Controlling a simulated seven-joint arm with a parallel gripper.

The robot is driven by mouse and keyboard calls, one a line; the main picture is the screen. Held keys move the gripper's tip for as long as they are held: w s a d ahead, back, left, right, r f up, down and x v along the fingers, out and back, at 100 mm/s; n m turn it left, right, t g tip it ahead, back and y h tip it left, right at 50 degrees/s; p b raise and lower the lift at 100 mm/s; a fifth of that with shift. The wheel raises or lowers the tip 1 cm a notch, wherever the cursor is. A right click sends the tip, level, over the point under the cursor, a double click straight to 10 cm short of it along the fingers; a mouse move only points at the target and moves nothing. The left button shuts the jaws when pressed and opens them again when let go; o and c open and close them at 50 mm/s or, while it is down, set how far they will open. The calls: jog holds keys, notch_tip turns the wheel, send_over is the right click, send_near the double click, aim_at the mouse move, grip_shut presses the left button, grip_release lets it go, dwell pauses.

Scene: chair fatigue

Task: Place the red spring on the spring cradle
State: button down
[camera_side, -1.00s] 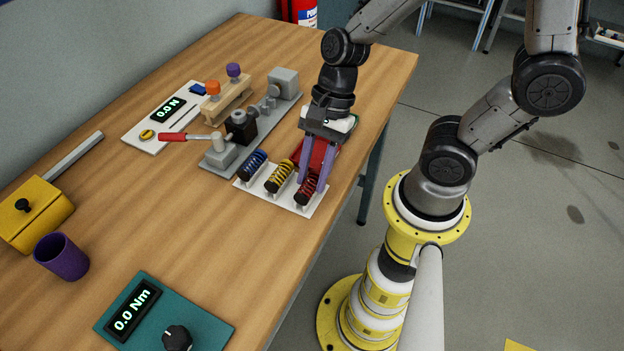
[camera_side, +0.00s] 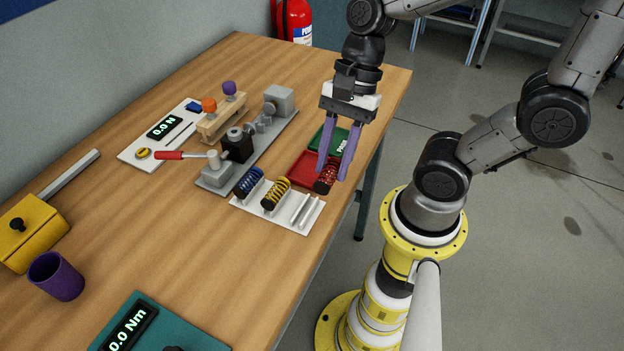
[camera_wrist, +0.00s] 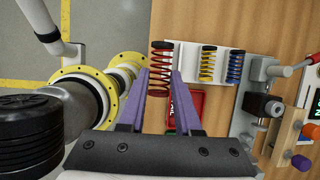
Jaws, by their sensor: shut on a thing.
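The red spring (camera_side: 325,179) is between the purple fingertips of my gripper (camera_side: 333,170), which is shut on it. It is raised above the white spring rack, near its right end. In the wrist view the red spring (camera_wrist: 162,60) lies across the fingertips (camera_wrist: 160,75), its coils reaching out beyond them. A grey fixture (camera_side: 215,178) with a black block and a red-handled lever stands left of the rack. I cannot tell for sure which part is the spring cradle.
The white rack (camera_side: 284,219) holds a blue spring (camera_side: 249,181) and a yellow spring (camera_side: 276,193); its right place is empty. A red tray (camera_side: 305,166) and a green tray (camera_side: 340,141) lie behind. A wooden stand (camera_side: 222,120) with orange and purple knobs is beyond the fixture.

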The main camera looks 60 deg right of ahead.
jog(key=s+d+r, duration=0.4)
jog(key=s+r, duration=0.1)
jog(key=s, duration=0.4)
jog(key=shift+s+r, duration=0.1)
jog(key=shift+r, duration=0.05)
